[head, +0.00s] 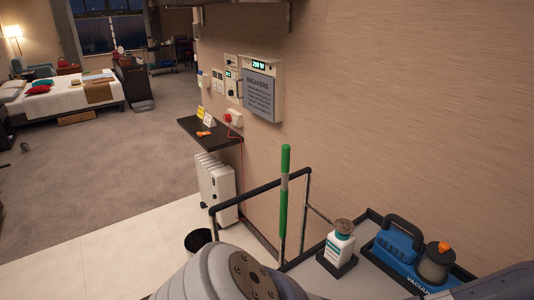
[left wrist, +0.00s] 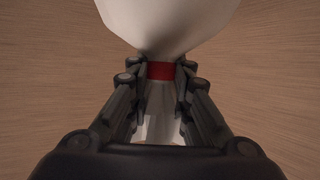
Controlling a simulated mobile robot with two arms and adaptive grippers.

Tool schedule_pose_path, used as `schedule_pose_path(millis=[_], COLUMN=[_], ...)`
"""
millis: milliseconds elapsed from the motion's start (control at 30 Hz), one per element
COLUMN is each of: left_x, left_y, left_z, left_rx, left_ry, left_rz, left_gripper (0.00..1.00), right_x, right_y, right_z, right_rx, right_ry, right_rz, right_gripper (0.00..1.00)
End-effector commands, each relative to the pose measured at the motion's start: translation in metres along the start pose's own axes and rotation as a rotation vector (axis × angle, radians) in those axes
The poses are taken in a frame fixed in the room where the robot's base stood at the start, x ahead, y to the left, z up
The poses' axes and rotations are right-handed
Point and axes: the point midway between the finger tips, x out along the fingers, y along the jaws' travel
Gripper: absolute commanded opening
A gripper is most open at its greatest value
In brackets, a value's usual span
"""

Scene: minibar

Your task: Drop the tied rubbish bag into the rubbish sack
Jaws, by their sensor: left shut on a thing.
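In the left wrist view a white tied rubbish bag (left wrist: 168,28) fills the top middle, with a red tie (left wrist: 160,71) around its neck. My left gripper (left wrist: 161,74) is shut on the neck at the red tie, one finger on each side. The pale gathered end of the bag shows between the fingers. The head view shows neither the bag nor my left gripper. I cannot make out the rubbish sack in either view. My right gripper is not in view.
A cart with a black rail (head: 260,195) and green-handled pole (head: 284,190) is close by. Its grey top carries a white bottle (head: 339,248) and a blue vacuum (head: 400,256). A black bin (head: 198,239), white radiator (head: 216,185) and wall shelf (head: 208,137) are beyond.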

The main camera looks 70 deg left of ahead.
Motion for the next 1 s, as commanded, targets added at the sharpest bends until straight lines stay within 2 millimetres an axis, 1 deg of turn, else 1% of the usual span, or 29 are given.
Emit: schedule_pose_path(millis=[33,300,333,367,400,433,767,867,1000], left_x=[0.001,0.001,0.001,0.001,0.001,0.001,0.001,-0.004,-0.022], left_y=[0.000,0.000,0.000,0.000,0.000,0.000,0.000,-0.001,-0.001], left_z=[0.002,0.002,0.002,0.002,0.002,0.002,0.005,0.005,0.005], left_rx=[0.001,0.001,0.001,0.001,0.001,0.001,0.000,0.000,0.001], left_ry=[0.005,0.005,0.005,0.005,0.004,0.004,-0.002,0.000,0.001], left_rz=[0.000,-0.001,-0.001,-0.001,-0.001,-0.001,0.000,-0.002,-0.003], left_gripper=[0.00,0.00,0.23,0.30,0.39,0.42,0.42,0.42,0.42], right_x=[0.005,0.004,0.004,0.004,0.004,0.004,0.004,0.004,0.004], right_y=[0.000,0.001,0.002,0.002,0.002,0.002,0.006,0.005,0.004], right_z=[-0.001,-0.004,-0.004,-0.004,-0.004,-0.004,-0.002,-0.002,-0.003], right_rx=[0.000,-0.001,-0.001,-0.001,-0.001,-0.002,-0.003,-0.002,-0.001], right_ry=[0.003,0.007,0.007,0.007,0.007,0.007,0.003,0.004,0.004], right_rz=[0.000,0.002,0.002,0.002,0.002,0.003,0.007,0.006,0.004], right_gripper=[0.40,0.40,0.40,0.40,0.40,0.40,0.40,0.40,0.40])
